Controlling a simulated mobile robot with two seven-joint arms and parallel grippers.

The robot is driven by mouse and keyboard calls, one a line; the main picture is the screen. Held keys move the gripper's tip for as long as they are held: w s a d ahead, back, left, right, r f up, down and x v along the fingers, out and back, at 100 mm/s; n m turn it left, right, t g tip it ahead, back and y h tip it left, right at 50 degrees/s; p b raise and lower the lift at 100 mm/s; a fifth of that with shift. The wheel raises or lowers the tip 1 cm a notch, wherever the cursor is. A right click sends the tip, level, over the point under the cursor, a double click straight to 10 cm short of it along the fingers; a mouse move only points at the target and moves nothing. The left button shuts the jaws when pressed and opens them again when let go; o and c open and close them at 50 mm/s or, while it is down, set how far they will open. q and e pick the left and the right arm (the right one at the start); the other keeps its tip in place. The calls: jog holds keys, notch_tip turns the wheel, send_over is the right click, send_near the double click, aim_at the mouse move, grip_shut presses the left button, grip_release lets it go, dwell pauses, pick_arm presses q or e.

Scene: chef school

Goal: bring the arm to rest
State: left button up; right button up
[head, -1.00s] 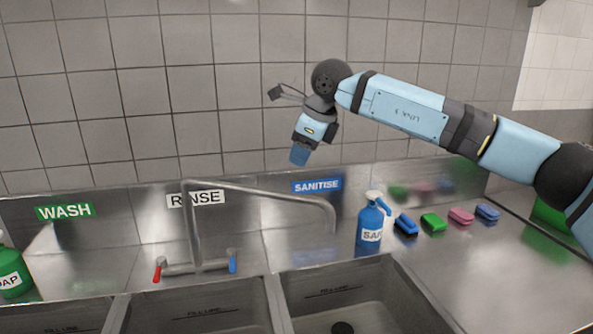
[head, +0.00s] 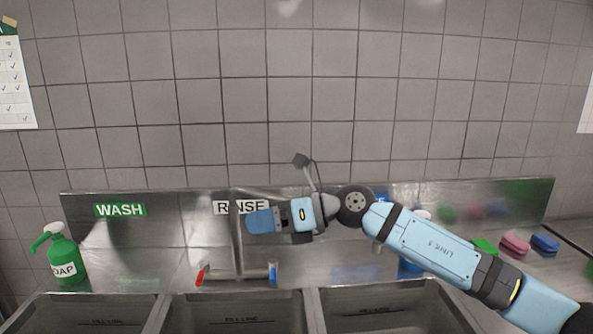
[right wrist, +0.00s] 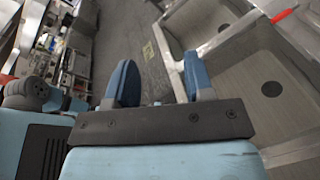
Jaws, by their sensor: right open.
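My right arm comes in from the right in the head view. Its gripper (head: 250,221) points left, in front of the RINSE label (head: 228,207) and the tap, partly hiding both. In the right wrist view the two blue fingers of this gripper (right wrist: 160,78) stand apart with nothing between them. Beyond them are the floor and the sinks. My left gripper is in neither view.
Several steel basins (head: 312,310) run along the bottom of the head view. A green soap bottle (head: 64,258) stands at left. Pink (head: 515,246) and blue (head: 545,243) sponges lie at right. The blue soap bottle is mostly hidden behind my arm.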

jog(key=s+d+f+n+t+h, duration=0.4)
jog(key=d+f+n+t+h, duration=0.55)
jog(key=n, duration=0.75)
jog(key=s+d+f+n+t+h, duration=0.4)
jog(key=d+f+n+t, duration=0.35)
jog(key=d+n, duration=0.65)
jog(key=s+d+f+m+g+h, duration=0.1)
jog(key=s+d+f+g, duration=0.2)
jog(key=s+f+g, duration=0.45)
jog(key=s+d+f+m+g, duration=0.2)
jog(key=s+f, duration=0.2)
jog(key=s, duration=0.7)
jog(key=s+d+f+m+g+h, duration=0.1)
jog(key=s+d+f+g, duration=0.3)
jog(key=s, duration=0.5)
jog(key=w+a+f+t+y+p, duration=0.3)
jog(key=w+a+f+t+p, duration=0.2)
jog(key=w+a+f+t, duration=0.2)
notch_tip(320, 180, down, 2)
jog(key=shift+a+f+n, duration=0.2)
jog(key=shift+f+n, duration=0.05)
jog(key=shift+n, duration=0.05)
